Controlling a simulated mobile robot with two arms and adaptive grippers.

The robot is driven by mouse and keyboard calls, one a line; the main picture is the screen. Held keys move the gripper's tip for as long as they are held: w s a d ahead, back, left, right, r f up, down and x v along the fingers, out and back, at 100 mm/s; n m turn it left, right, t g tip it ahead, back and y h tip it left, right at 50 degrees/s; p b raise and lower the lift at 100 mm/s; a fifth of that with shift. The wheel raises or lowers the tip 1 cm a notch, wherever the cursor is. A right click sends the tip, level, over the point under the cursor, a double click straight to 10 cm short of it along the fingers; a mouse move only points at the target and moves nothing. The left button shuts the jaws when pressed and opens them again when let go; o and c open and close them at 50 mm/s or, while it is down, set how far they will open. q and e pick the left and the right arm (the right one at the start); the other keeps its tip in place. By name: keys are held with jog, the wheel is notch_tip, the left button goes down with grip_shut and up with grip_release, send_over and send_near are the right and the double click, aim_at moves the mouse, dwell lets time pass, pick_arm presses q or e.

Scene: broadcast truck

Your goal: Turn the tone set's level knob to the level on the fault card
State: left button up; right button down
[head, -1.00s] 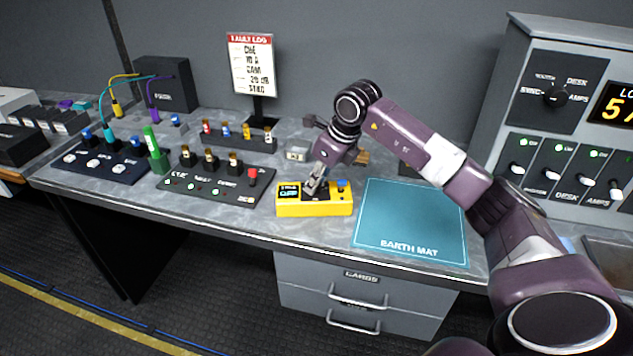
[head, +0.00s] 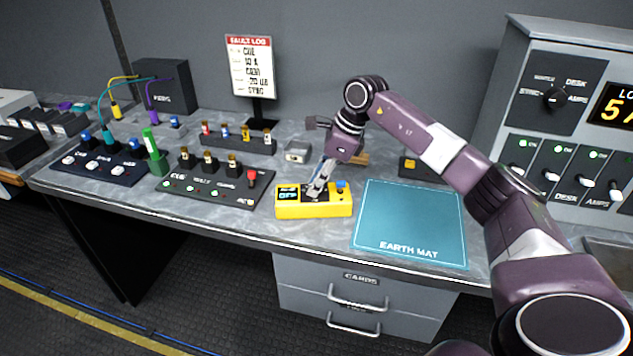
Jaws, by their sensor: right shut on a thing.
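The tone set is a yellow box (head: 314,208) on the bench, with a small dark display at its left and a blue button (head: 341,186) at its right. My right gripper (head: 316,192) points down at the middle of its top and is shut on the level knob, which the fingers hide. The display's lower line looks like "OFF"; its upper line is too small to read. The fault card (head: 250,68), headed "FAULT LOG", stands upright behind. One of its lines seems to read "-20" with a blurred unit. My left gripper is not in view.
The teal earth mat (head: 410,222) lies right of the tone set. A dark panel with plugs and a red-topped switch (head: 214,186) is at its left. A small grey box (head: 297,152) sits behind. A grey console (head: 560,120) stands at the right.

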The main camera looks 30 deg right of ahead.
jog(key=c, duration=1.7)
grip_release()
jog(key=v, duration=1.2)
jog(key=shift+s, duration=0.1)
